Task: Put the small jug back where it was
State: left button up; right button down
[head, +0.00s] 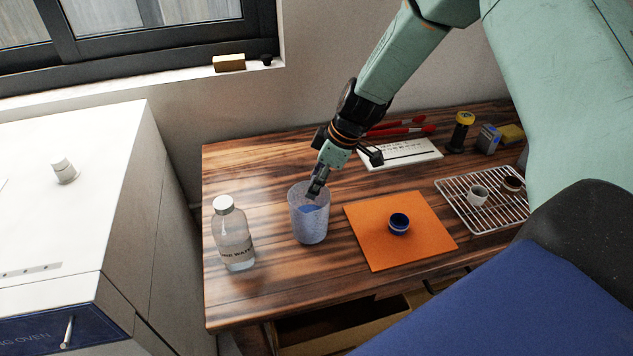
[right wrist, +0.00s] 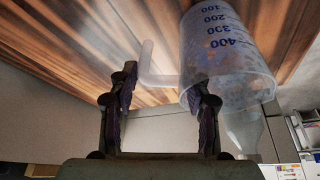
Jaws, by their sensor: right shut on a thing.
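The small jug (head: 311,222) is translucent, with blue graduation marks that show in the right wrist view (right wrist: 222,45). In the head view it is upright at the left part of the wooden table (head: 275,290), between the water bottle and the orange mat. I cannot tell whether its base touches the table. My right gripper (head: 315,192) reaches down to the jug from behind. In the right wrist view its fingers (right wrist: 162,98) are on either side of the jug's handle (right wrist: 148,65), shut on the jug. My left gripper is not in view.
A capped water bottle (head: 233,235) stands close left of the jug. A wire rack (head: 455,190) with small cups is farther right. The white drying oven (head: 75,220) stands left of the table.

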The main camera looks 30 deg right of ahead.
jog(key=shift+w, duration=0.15)
jog(key=shift+f, duration=0.15)
jog(key=c, duration=1)
grip_release()
jog(key=o, duration=0.4)
jog(key=shift+r, duration=0.25)
jog(key=p+v, duration=0.5)
jog(key=v, duration=0.7)
jog(key=shift+p, duration=0.3)
